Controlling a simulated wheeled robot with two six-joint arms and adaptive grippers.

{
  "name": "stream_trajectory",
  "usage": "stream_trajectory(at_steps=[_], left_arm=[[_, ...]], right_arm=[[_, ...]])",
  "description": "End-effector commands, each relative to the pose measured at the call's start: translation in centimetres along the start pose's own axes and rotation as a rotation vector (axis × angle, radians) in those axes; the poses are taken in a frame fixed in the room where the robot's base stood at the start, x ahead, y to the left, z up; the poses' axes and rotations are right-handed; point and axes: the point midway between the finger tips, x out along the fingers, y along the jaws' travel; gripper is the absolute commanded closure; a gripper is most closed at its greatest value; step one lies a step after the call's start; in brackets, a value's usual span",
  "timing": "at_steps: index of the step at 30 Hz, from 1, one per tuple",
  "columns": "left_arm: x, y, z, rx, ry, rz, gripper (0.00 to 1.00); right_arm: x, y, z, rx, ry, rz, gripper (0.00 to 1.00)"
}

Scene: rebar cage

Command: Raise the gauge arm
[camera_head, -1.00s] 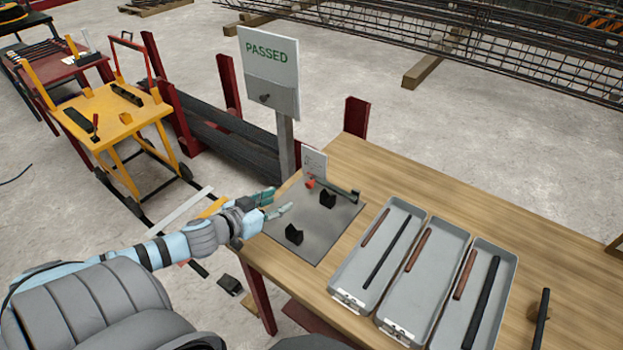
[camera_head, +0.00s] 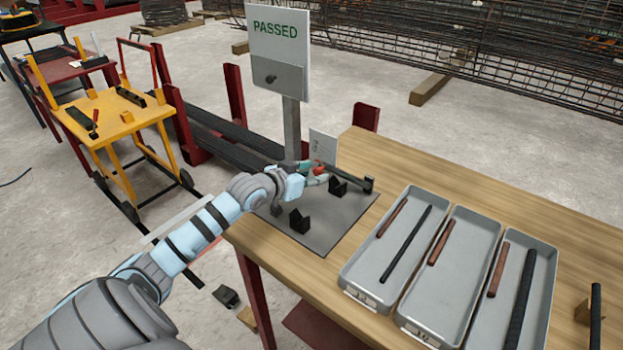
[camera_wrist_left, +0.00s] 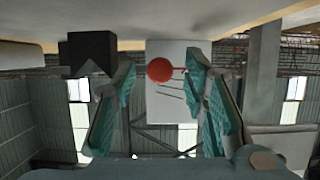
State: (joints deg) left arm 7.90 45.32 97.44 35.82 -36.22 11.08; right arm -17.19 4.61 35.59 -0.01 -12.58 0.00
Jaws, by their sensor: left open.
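The gauge arm (camera_head: 350,176) is a dark bar lying low along the back of a grey plate (camera_head: 325,237) on the wooden table, with a red knob (camera_head: 319,169) at its left end. My left gripper (camera_head: 318,173) is at the knob, its fingers open around or just short of it. In the left wrist view the red knob (camera_wrist_left: 160,70) shows between the two teal fingers (camera_wrist_left: 164,95), with space on both sides. My fingers partly hide the left end of the arm. My right gripper is not in view.
Two black V-blocks (camera_head: 299,221) stand on the plate. A small white card (camera_head: 322,147) stands behind the knob, and a PASSED sign (camera_head: 277,45) rises on a post behind. Grey trays (camera_head: 392,290) with bars lie to the right.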

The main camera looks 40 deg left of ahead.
Motion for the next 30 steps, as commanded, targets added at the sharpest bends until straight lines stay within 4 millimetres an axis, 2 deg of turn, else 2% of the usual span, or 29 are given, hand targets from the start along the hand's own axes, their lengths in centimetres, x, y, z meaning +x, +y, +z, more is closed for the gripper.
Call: stream_trajectory(at_steps=[4,9,11,12,23,30], left_arm=[[0.0,0.0,0.0,0.000,0.000,0.000,0.61],[0.0,0.0,0.0,0.000,0.000,0.000,0.89],[0.0,0.0,0.0,0.000,0.000,0.000,0.98],[0.0,0.0,0.0,0.000,0.000,0.000,1.00],[-0.1,0.1,-0.2,0.009,0.000,-0.003,1.00],[-0.6,0.2,-1.4,0.075,0.000,-0.031,1.00]], right_arm=[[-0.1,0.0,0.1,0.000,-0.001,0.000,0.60],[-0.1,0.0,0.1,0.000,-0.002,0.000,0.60],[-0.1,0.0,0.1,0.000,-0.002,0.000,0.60],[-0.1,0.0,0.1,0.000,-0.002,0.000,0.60],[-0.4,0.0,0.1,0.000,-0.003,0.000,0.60],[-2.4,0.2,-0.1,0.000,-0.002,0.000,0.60]])
